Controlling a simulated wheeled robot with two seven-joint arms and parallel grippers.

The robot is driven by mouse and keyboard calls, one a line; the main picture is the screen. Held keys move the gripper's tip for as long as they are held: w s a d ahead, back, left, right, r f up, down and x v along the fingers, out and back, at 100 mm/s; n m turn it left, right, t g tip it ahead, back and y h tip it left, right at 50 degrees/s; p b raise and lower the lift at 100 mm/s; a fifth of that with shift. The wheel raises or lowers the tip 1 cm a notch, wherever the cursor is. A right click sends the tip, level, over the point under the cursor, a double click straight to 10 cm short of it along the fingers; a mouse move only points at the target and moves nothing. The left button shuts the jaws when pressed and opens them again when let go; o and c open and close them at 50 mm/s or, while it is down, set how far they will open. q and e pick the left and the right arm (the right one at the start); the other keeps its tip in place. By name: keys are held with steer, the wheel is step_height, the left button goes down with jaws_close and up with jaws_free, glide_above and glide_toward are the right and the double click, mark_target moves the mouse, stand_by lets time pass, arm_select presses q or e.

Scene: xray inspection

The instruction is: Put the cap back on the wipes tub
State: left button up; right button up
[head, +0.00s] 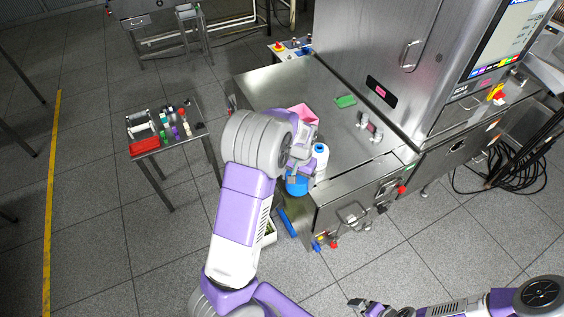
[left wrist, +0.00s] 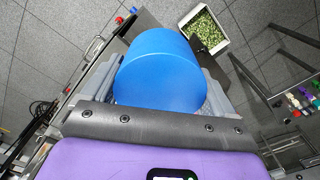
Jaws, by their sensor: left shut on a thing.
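My left gripper (head: 299,170) is over the front left part of the steel table, shut on a blue round thing that looks like the cap (head: 297,185). The cap fills the space between the fingers in the left wrist view (left wrist: 160,72). A white container with a blue top (head: 320,162) stands on the table just right of the gripper; I cannot tell whether it is the wipes tub. No open tub shows clearly, and my left arm hides part of the table. My right gripper (head: 366,305) is low at the bottom edge, away from the table; its finger opening is unclear.
A pink item (head: 303,114) lies behind my gripper, and a green item (head: 345,101) lies farther back on the steel table (head: 275,88). The inspection machine (head: 385,50) rises at the back right. A side table (head: 185,152) with small objects stands left. A bin of green bits (left wrist: 203,30) sits low.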

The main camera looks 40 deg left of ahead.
arm_select(q)
steer(key=s+d+f+m+b, duration=0.15)
steer(key=s+d, duration=0.35)
steer(key=d, duration=0.5)
step_height(320, 180, down, 14)
steer(key=s+d+b, duration=0.1)
steer(key=b, duration=1.2)
steer(key=shift+s+d+r, duration=0.15)
steer(key=shift+d+r, duration=0.05)
steer(key=shift+d, duration=0.05)
